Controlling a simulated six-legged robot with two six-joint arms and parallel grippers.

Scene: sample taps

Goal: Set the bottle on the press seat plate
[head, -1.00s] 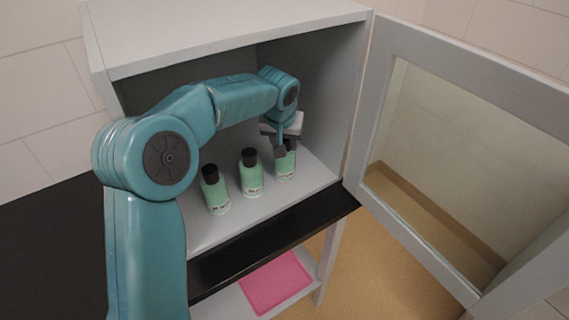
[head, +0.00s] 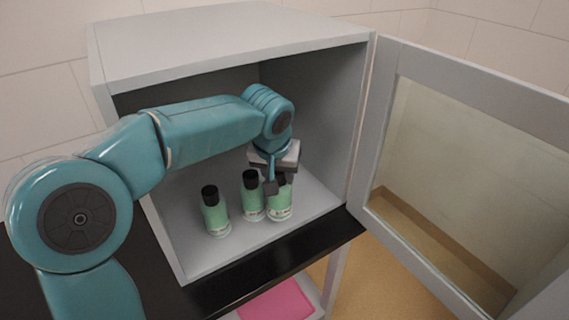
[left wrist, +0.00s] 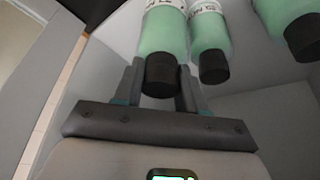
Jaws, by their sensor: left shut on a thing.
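Three green bottles with black caps are in the open cabinet. The right-hand bottle (head: 280,204) is in my left gripper (head: 280,184). In the left wrist view that bottle (left wrist: 163,33) stands between the two fingers (left wrist: 160,85), which are shut around its black-cap end. I cannot tell whether its base touches the cabinet floor. The middle bottle (head: 252,197) is very close beside it, and the left bottle (head: 216,214) stands a little apart. The press seat plate is not in view, and neither is my right gripper.
The grey cabinet (head: 240,30) has side walls and a roof close around my left arm. Its glazed door (head: 440,160) is swung open to the right. A black ledge (head: 290,255) runs below the opening. A pink mat (head: 278,302) lies on a lower shelf.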

